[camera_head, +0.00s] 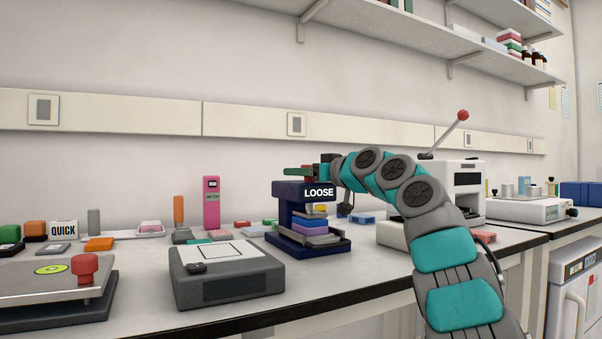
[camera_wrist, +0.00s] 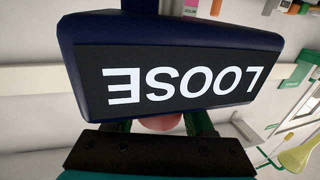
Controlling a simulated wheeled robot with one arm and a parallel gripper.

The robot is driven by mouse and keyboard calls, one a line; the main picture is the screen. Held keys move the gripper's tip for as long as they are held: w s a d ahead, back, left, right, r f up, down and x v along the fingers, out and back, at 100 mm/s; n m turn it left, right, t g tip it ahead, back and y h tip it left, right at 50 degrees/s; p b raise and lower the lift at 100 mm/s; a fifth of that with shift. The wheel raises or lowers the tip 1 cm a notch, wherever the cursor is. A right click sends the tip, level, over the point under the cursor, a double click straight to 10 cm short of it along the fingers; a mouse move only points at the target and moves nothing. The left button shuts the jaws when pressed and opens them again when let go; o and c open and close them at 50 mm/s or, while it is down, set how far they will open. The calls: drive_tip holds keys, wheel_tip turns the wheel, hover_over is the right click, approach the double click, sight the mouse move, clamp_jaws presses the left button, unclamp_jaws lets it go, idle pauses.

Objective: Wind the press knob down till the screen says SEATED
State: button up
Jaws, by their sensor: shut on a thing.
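The dark navy press (camera_head: 286,212) stands on the bench in the head view. Its screen (camera_head: 318,192) reads LOOSE. The same screen (camera_wrist: 180,80) fills much of the wrist view and reads LOOSE upside down. Several coloured flat pieces are stacked inside the press below its head. My gripper (camera_head: 302,172) is at the top of the press. In the wrist view its green fingers stand on either side of the reddish knob (camera_wrist: 160,123), shut on it. Most of the knob is hidden by the screen housing and my gripper.
A grey box-shaped device (camera_head: 228,285) stands to the left of the press. Farther left is a flat plate device with a red knob (camera_head: 85,268). A white machine with a red-tipped lever (camera_head: 468,178) stands right, behind my arm. Shelves hang above.

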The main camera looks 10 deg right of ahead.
clamp_jaws()
drive_tip(key=shift+a+f+m+t+h+b, duration=0.15)
drive_tip(key=shift+m+t+h+b, duration=0.3)
drive_tip(key=shift+b, duration=0.7)
drive_tip(key=shift+m+t+h+b, duration=0.25)
drive_tip(key=shift+m+h+b, duration=0.1)
drive_tip(key=shift+h+b, duration=0.25)
drive_tip(key=shift+w+d+r+m+t+h, duration=0.15)
drive_tip(key=shift+d+m+t+h, duration=0.1)
drive_tip(key=shift+m+h, duration=0.45)
drive_tip(key=shift+s+d+r+m+t+h, duration=0.1)
drive_tip(key=shift+d+m+t+h, duration=0.25)
drive_tip(key=shift+h, duration=0.6)
drive_tip(key=shift+w+d+r+m+h+p, duration=0.1)
drive_tip(key=shift+d+m+h+p, duration=0.1)
drive_tip(key=shift+m+h+p, duration=0.9)
drive_tip(key=shift+h, duration=0.5)
drive_tip(key=shift+d, duration=0.1)
